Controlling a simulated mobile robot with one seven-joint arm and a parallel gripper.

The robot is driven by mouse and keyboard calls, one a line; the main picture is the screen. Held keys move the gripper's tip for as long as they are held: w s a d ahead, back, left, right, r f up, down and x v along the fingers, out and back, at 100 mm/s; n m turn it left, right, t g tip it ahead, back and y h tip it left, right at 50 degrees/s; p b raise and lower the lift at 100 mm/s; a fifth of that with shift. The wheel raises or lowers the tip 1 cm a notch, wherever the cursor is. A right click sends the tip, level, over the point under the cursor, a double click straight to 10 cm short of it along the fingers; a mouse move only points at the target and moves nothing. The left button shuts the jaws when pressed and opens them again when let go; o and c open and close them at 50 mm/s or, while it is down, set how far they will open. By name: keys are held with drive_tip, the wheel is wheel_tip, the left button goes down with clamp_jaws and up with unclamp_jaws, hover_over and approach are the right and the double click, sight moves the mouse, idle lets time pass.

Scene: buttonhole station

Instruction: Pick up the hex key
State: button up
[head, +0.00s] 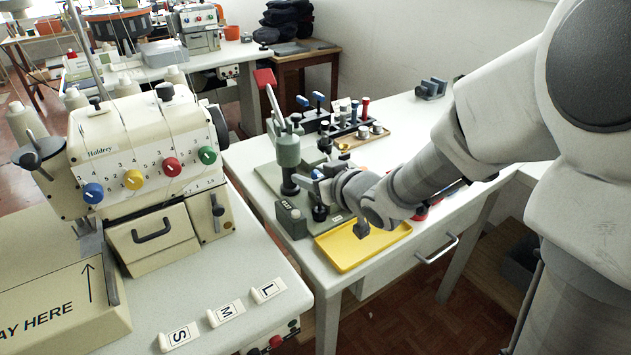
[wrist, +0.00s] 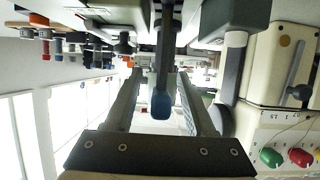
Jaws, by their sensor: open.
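My gripper (head: 314,182) is at the green hand press, above the far side of the yellow tray. In the wrist view, its two fingers (wrist: 160,76) stand apart. A dark bar with a rounded blue end (wrist: 161,104) shows between them, with a gap on each side. It may be the hex key, but I cannot tell its full shape. A small bit of blue also shows by the gripper in the head view. My wrist hides part of the press base there.
The green press (head: 286,151) with a red lever pad (head: 265,78) stands close to my gripper. A yellow tray (head: 338,255) lies at the table's front. Racks of small tools (head: 357,130) stand behind. The buttonhole machine (head: 140,150) is at left.

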clamp_jaws()
idle(0.5)
